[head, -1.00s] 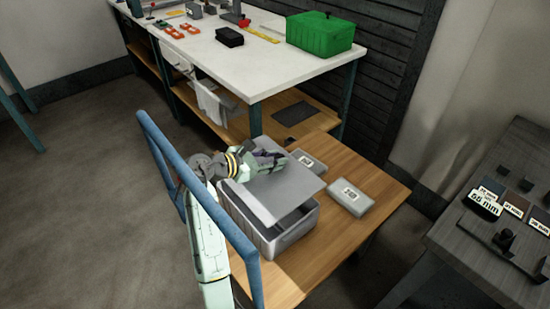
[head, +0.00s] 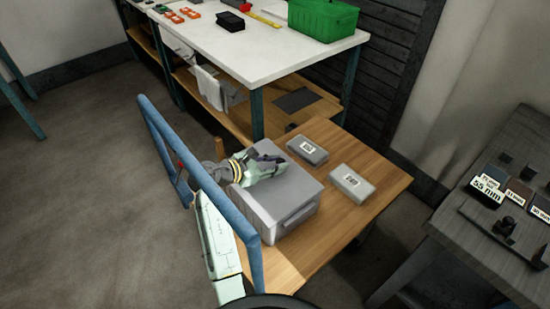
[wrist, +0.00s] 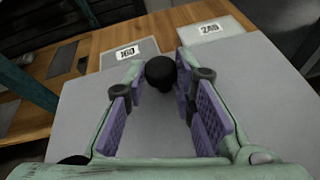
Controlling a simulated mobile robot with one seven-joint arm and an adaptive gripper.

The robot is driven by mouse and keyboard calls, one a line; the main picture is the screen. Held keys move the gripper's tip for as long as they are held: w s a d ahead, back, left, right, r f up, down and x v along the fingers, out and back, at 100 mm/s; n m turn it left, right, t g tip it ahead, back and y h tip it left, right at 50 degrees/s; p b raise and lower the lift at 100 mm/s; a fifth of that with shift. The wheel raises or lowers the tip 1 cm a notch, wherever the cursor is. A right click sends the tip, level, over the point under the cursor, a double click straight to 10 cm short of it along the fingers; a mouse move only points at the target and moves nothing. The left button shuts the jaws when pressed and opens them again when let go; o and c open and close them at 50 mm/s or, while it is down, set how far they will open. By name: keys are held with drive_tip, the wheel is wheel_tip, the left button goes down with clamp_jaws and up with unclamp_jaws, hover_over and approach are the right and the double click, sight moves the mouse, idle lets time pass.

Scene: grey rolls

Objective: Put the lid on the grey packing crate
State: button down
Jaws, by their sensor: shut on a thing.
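The grey packing crate (head: 300,222) stands on the wooden table. The grey lid (head: 285,193) lies over its top and looks level, covering the opening; whether it is fully seated all round I cannot tell. My gripper (head: 280,160) is over the lid's far part. In the wrist view my gripper (wrist: 168,100) has its purple pads on either side of a round black knob (wrist: 161,72) that stands up from the lid (wrist: 250,90). The gripper is shut on this knob. The crate is hidden beneath the lid in the wrist view.
Two grey labelled boxes, one (head: 307,150) behind and one (head: 352,183) to the right, lie on the wooden table (head: 375,160). A white workbench (head: 260,60) with a green box (head: 323,18) stands behind. A dark side table (head: 480,230) is at right.

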drive_tip(key=shift+f, duration=0.2)
drive_tip(key=c, duration=1.3)
unclamp_jaws()
drive_tip(key=shift+a, duration=0.1)
drive_tip(key=v, duration=1.2)
drive_tip(key=shift+s, duration=0.1)
